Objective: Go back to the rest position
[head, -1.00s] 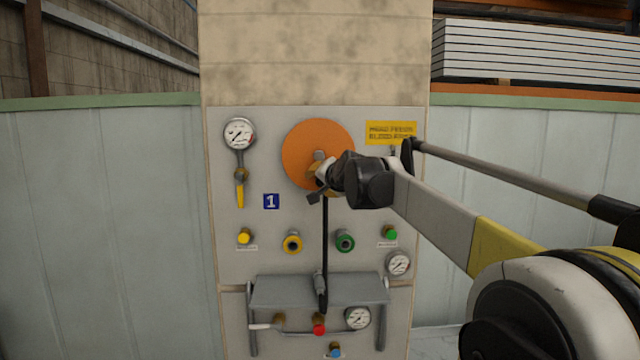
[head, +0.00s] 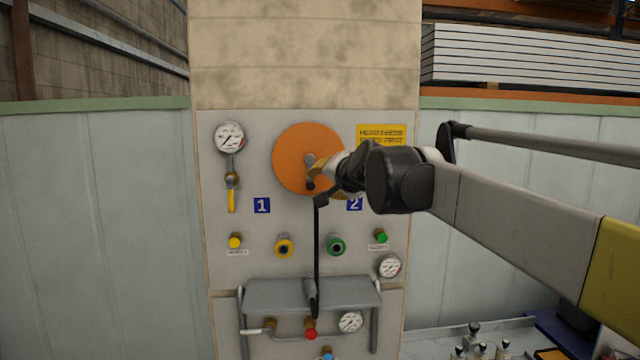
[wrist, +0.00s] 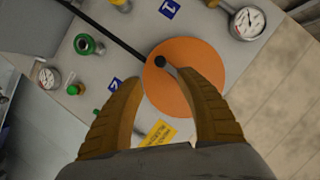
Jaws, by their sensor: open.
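My gripper (head: 325,183) is in front of the panel (head: 222,262), near the orange disc (head: 298,150). In the wrist view its two brown fingers (wrist: 156,76) are spread apart with nothing held between them. Past the fingertips are the orange disc (wrist: 190,98) and a black lever (wrist: 118,36) with a round black knob near the disc's edge. In the head view the lever (head: 317,245) stands almost upright from the grey shelf up towards my gripper. My wrist and gripper hide part of the disc's right side. No rest position is marked in view.
A grey shelf (head: 290,294) with side bars juts from the lower panel. Gauges (head: 229,137), a yellow-handled valve (head: 231,193) and coloured fittings (head: 336,246) stick out. At lower right, small metal items (head: 474,335) stand on a table. Space left of the panel looks clear.

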